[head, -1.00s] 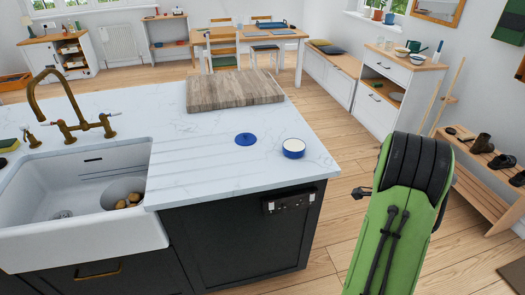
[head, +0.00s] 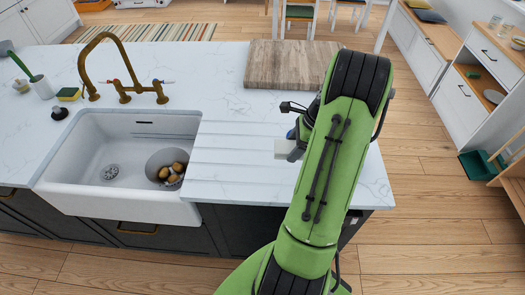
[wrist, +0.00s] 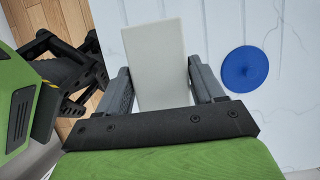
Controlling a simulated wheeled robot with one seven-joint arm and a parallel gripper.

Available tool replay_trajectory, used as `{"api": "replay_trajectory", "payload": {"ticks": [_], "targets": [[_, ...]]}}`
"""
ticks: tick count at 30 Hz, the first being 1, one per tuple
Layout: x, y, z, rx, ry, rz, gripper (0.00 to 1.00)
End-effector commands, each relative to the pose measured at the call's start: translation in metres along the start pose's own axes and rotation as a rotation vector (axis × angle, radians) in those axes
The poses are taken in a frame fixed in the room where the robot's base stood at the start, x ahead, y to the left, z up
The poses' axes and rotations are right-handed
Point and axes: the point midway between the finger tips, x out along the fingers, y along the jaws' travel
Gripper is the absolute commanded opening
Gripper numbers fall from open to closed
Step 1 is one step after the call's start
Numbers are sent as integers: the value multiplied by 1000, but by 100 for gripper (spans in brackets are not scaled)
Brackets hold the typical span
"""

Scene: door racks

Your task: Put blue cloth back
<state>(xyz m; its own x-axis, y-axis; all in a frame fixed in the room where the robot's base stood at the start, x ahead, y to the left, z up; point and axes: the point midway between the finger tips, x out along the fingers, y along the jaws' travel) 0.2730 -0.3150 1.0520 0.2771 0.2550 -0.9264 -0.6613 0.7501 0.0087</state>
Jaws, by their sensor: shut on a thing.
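My gripper (wrist: 159,80) is shut on a pale grey, flat rectangular piece (wrist: 157,50), which sticks out past the fingertips in the wrist view. The piece (head: 281,148) also shows as a small white block left of my arm in the head view, over the right part of the worktop. A flat round blue disc (wrist: 245,69) lies on the white worktop, right of the fingers and apart from them. In the head view my arm hides most of the disc. I see no clear blue cloth, and I cannot tell whether the disc is one.
The white worktop (head: 228,160) has a wooden board (head: 284,66) at the back. A white sink (head: 125,140) with a bowl of brown round things (head: 172,169) and a brass tap (head: 105,60) is at the left.

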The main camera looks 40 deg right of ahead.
Motion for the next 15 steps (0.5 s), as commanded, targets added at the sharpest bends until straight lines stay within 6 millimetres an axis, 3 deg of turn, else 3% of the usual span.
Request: {"api": "replay_trajectory", "payload": {"ticks": [2, 7, 15], "targets": [[2, 1, -1, 5, -6, 1, 43], [40, 1, -16, 6, -8, 4, 43], [78, 1, -32, 4, -6, 3, 43]]}}
